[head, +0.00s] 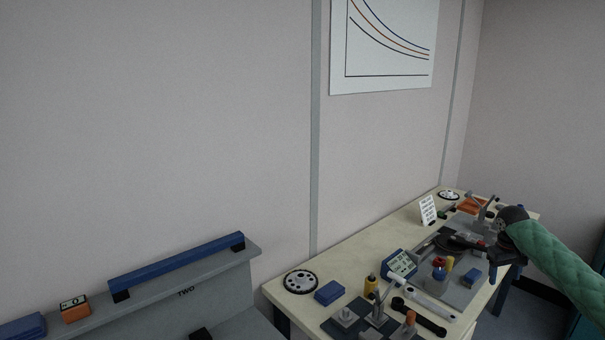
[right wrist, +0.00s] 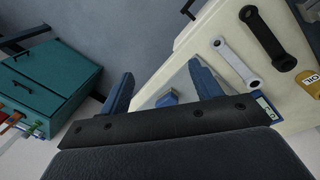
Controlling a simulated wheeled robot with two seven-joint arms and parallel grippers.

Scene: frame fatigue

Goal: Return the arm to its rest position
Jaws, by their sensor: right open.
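My right arm in its green quilted sleeve (head: 560,262) comes in from the right edge of the head view. My right gripper (head: 494,264) is over the right front part of the workbench (head: 377,238). In the right wrist view the right gripper (right wrist: 161,70) has its two blue fingers spread wide apart, with nothing held between them. A small blue block (right wrist: 168,98) shows beyond the fingers on a grey mat, apart from them. My left gripper is in neither view.
The bench is crowded: a blue meter (head: 400,264), a yellow bottle (head: 371,285), a white wrench (head: 428,300), a black wrench (head: 420,318), a sign (head: 428,210). A grey machine with a blue bar (head: 178,264) stands left. A teal cabinet (right wrist: 45,85) stands beside the bench, with floor between.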

